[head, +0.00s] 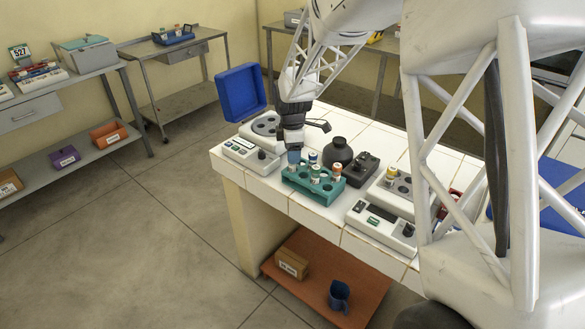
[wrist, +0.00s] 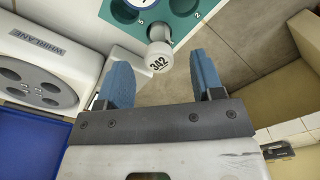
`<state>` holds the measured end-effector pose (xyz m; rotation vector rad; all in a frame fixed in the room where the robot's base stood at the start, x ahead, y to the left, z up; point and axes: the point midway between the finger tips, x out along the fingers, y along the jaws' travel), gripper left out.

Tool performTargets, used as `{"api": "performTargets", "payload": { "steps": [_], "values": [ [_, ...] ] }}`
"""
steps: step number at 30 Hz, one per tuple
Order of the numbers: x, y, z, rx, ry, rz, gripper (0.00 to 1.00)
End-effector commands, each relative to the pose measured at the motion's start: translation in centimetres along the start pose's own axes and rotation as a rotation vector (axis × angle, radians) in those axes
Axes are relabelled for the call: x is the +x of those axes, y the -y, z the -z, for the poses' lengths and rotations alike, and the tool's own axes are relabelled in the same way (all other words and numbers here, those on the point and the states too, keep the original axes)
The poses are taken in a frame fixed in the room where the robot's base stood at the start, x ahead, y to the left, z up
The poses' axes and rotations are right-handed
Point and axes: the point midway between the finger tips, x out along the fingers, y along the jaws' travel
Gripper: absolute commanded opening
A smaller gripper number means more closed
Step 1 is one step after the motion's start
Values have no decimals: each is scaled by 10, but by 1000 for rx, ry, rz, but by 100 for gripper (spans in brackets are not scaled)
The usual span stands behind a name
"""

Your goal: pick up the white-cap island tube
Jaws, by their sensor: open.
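A white-capped tube (wrist: 158,56) marked 342 stands in a corner of the teal rack (wrist: 185,28) in the wrist view. My gripper (wrist: 162,76) is open, with its two blue fingers apart and the cap in line with the gap between them, around the fingertips' level in the picture. I cannot tell that either finger touches it. In the head view, my gripper (head: 293,156) is over the left end of the teal rack (head: 300,184), pointing down. Several tubes stand in that rack; which is the white-capped one is unclear there, as my gripper hides part of that end.
A white WHIRLANE device (wrist: 45,70) is left of the rack in the wrist view. In the head view, a dark round vessel (head: 337,152) and a black device (head: 362,169) stand behind the rack. A white device (head: 383,222) is to its right, and a blue bin (head: 241,92) behind left.

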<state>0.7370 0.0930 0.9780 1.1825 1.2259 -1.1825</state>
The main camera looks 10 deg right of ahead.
Motion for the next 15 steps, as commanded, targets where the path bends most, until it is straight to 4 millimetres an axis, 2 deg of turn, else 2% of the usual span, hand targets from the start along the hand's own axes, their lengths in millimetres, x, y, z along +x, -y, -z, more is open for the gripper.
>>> {"api": "performTargets", "payload": {
  "steps": [8,15],
  "values": [
    [2,0,0,0,0,1,61],
    [22,-1,0,0,0,2,61]
  ]
}}
